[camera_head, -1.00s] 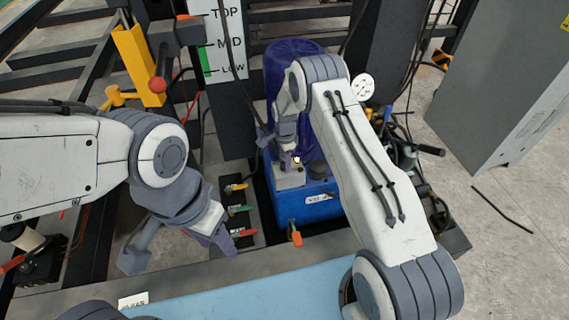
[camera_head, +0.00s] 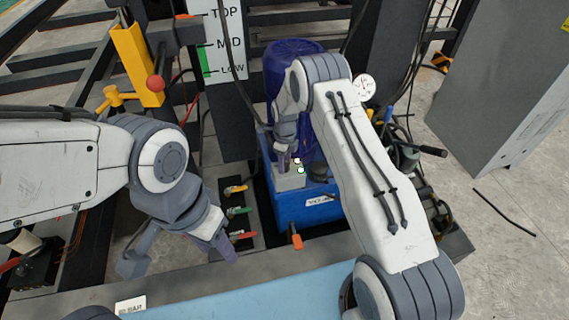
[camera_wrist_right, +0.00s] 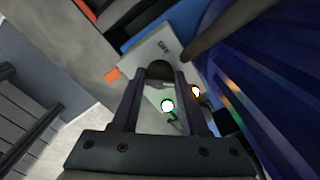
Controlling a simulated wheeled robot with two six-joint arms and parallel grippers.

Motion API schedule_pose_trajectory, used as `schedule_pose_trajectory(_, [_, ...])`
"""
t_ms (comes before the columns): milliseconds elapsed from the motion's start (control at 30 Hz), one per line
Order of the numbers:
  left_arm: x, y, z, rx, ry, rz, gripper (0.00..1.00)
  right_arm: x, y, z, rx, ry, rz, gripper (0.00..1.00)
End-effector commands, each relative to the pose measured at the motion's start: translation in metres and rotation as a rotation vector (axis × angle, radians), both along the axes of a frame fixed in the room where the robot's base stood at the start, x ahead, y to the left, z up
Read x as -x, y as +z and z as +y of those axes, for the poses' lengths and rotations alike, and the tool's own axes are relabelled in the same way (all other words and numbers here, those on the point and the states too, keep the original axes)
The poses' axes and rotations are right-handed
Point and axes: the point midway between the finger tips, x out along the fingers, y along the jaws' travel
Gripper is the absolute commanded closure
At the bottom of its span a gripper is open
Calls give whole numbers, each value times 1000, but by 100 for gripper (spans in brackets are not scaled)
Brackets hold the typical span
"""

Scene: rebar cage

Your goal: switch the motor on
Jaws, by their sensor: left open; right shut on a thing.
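The motor's switch box (camera_head: 289,182) is a small pale box on the blue power unit (camera_head: 300,211). The right wrist view shows its pale face (camera_wrist_right: 146,57) with a dark round knob (camera_wrist_right: 158,70). My right gripper (camera_head: 284,162) is at the box, its fingers shut on the knob in the right wrist view (camera_wrist_right: 159,82). A green lamp (camera_wrist_right: 167,106) is lit, also in the head view (camera_head: 301,170). My left gripper (camera_head: 222,250) is open and empty, low left of the power unit.
Several coloured valve levers (camera_head: 238,211) stand between my left gripper and the power unit. A dark blue cylinder (camera_head: 292,60) rises behind the box. A level board (camera_head: 222,42) and yellow post (camera_head: 137,65) stand at the back left.

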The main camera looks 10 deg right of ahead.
Motion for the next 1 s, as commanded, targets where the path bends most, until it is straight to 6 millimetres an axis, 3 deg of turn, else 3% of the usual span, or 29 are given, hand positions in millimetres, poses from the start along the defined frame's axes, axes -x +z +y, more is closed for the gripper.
schedule_pose_trajectory(767, [0, -1, 0, 0, 0, 0, 50, -1, 1, 0, -1, -105, -2, 100])
schedule_pose_trajectory(800, [0, -1, 0, 0, 0, 0, 50, -1, 1, 0, 0, -105, -1, 48])
schedule_pose_trajectory(867, [0, -1, 0, 0, 0, 0, 50, -1, 1, 0, 0, -105, -1, 26])
schedule_pose_trajectory(1000, [0, -1, 0, 0, 0, 0, 50, 0, 0, 0, 0, -104, -1, 26])
